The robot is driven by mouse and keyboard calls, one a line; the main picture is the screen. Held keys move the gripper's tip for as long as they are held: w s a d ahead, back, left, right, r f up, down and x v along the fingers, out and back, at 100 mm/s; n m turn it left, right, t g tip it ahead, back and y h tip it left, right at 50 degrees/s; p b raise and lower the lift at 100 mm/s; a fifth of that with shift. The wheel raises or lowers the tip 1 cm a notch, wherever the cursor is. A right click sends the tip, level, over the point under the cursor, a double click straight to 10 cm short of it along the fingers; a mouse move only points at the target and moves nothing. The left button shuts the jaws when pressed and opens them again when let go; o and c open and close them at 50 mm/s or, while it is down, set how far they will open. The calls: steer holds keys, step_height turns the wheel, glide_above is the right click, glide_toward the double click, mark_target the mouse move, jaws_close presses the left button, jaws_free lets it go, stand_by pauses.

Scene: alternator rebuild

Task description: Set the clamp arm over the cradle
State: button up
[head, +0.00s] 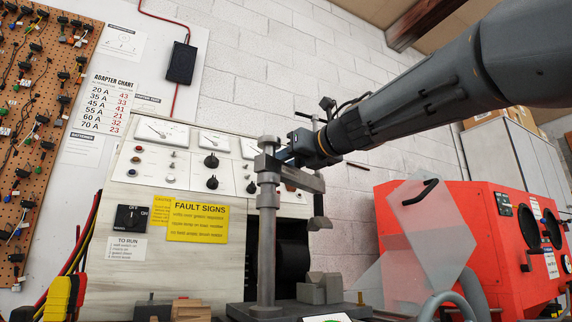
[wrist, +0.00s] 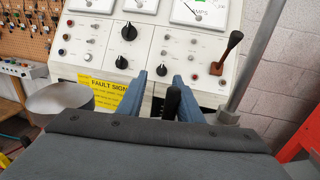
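The clamp stands on a dark base plate, with an upright grey post (head: 267,235). Its clamp arm (head: 300,178) reaches right from the post top, and a spindle with a pad (head: 319,218) hangs from its end. The grey cradle block (head: 320,288) sits on the base; the pad appears above it with a clear gap, though depth is hard to judge. My gripper (head: 288,155) is at the clamp arm near the post top. In the wrist view its blue fingers (wrist: 163,85) stand apart around a black handle (wrist: 173,100), with a gap on the left.
A test bench with meters, knobs and a yellow fault signs label (head: 197,220) stands behind the clamp. A red machine (head: 510,240) with a clear guard (head: 425,240) is at right. A pegboard of adapters (head: 45,110) hangs at left. A wooden block (head: 190,310) lies left of the base.

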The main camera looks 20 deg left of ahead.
steer(key=shift+w+d, duration=0.25)
steer(key=shift+d, duration=0.05)
steer(key=v, duration=0.7)
steer(key=shift+s+d+p, duration=0.25)
steer(key=shift+d+p, duration=0.05)
steer(key=shift+p, duration=0.05)
